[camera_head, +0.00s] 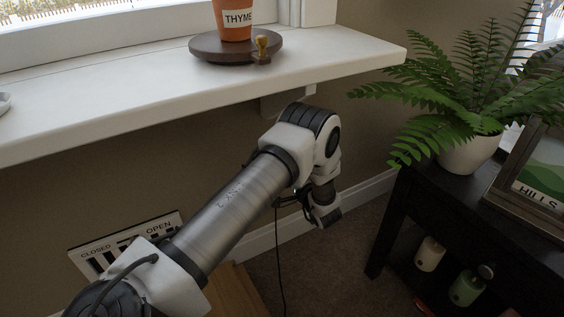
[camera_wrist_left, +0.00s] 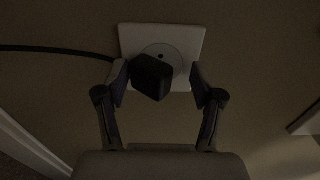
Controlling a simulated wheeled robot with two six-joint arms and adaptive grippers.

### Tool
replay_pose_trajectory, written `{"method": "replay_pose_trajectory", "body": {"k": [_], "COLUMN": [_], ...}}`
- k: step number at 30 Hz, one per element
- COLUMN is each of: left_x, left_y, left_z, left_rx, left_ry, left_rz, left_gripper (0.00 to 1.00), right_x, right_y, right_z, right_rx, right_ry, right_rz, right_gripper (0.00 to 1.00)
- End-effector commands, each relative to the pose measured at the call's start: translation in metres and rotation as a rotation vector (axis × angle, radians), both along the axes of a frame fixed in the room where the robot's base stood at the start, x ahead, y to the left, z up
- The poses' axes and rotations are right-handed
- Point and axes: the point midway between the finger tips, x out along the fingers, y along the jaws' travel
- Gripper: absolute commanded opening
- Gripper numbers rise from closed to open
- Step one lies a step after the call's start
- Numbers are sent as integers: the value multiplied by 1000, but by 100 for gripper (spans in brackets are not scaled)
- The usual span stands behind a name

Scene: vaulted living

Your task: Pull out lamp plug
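In the left wrist view a black plug (camera_wrist_left: 152,77) sits in front of a pale wall socket plate (camera_wrist_left: 187,40) with a round recess. It covers the lower part of the recess; how far it is seated cannot be told. A dark cord (camera_wrist_left: 55,49) runs left from the plug's side. My left gripper (camera_wrist_left: 159,86) is open, with one finger on each side of the plug. The left finger is close to the plug, and a clear gap shows on the right. In the head view my arm hides the socket and plug. My right gripper is not in view.
A white sill (camera_head: 120,95) above the arm carries an orange thyme pot (camera_head: 232,18) on a round dark board (camera_head: 210,46). A black shelf unit (camera_head: 400,220) with a fern (camera_head: 470,95) stands at right. A dark cord (camera_head: 279,260) hangs below my wrist.

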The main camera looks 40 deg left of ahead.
Motion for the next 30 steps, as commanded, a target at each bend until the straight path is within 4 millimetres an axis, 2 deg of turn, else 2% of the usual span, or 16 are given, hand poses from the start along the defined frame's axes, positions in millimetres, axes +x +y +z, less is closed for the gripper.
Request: {"method": "replay_pose_trajectory", "body": {"k": [14, 30], "left_x": [0, 0], "left_y": [0, 0], "left_z": [0, -10], "left_rx": [0, 0], "left_ry": [0, 0], "left_rz": [0, 0], "left_gripper": [67, 67], "right_x": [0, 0], "right_y": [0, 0], "right_z": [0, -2], "right_rx": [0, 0], "right_ry": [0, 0], "right_rz": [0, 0], "right_gripper": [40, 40]}}
